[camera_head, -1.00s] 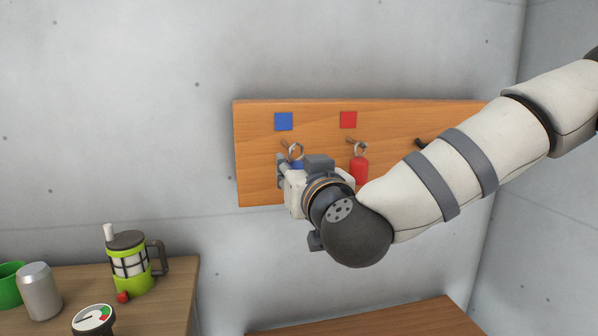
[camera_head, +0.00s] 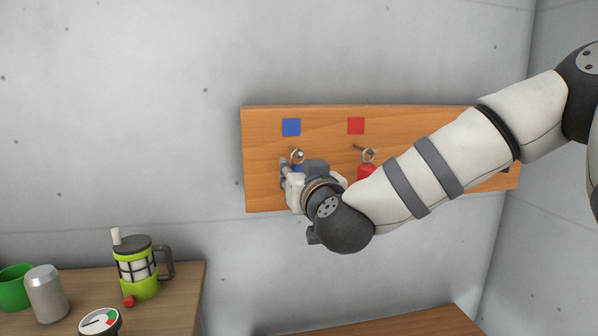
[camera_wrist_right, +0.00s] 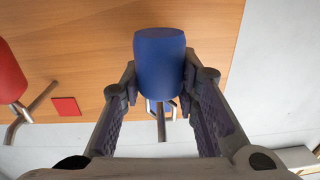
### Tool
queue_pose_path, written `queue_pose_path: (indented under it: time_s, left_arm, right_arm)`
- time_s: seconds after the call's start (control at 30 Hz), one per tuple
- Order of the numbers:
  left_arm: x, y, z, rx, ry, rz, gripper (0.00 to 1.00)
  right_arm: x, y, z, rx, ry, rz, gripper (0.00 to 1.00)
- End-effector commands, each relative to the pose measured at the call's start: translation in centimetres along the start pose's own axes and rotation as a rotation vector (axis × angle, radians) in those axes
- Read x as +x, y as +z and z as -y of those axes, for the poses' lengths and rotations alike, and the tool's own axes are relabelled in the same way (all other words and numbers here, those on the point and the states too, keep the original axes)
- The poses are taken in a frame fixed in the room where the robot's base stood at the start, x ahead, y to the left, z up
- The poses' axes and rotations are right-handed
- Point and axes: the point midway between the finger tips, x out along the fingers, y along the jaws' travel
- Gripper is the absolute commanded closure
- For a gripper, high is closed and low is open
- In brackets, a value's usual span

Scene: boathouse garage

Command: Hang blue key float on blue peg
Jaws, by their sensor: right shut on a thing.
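My right gripper (camera_head: 288,172) is in front of the left part of the wooden board, shut on the blue key float (camera_wrist_right: 160,62). In the right wrist view the fingers (camera_wrist_right: 160,82) hold the float from both sides. The float's metal ring (camera_head: 297,156) is at the blue peg (camera_wrist_right: 161,125), below the blue square (camera_head: 291,127). The ring and peg overlap in both views; I cannot tell for certain whether the ring is around the peg. My left gripper is not in view.
On the wooden board (camera_head: 262,125), a red float (camera_head: 366,172) hangs by its ring under a red square (camera_head: 356,126). A table (camera_head: 187,290) at lower left holds a green french press (camera_head: 138,270), a can (camera_head: 46,294), a green mug (camera_head: 13,288) and a gauge (camera_head: 100,322).

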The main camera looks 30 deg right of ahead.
Motion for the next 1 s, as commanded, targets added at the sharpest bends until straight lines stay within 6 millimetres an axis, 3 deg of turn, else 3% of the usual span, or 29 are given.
queue_pose_path:
  time_s: [0.47,0.5,0.6,0.87,1.0]
  left_arm:
    - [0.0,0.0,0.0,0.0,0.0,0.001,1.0]
    - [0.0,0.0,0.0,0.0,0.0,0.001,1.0]
    - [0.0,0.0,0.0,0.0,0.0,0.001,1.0]
    - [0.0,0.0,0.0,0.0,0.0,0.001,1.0]
    - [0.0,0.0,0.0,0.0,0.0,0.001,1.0]
  right_arm:
    - [0.0,0.1,0.0,-0.001,0.0,0.002,1.0]
    - [0.0,0.1,0.0,-0.001,0.0,0.002,0.67]
    - [0.0,0.1,0.0,-0.001,0.0,0.002,0.48]
    - [0.0,0.1,0.0,-0.001,0.0,0.002,0.48]
    - [-1.7,0.1,0.1,-0.002,-0.002,0.002,0.48]
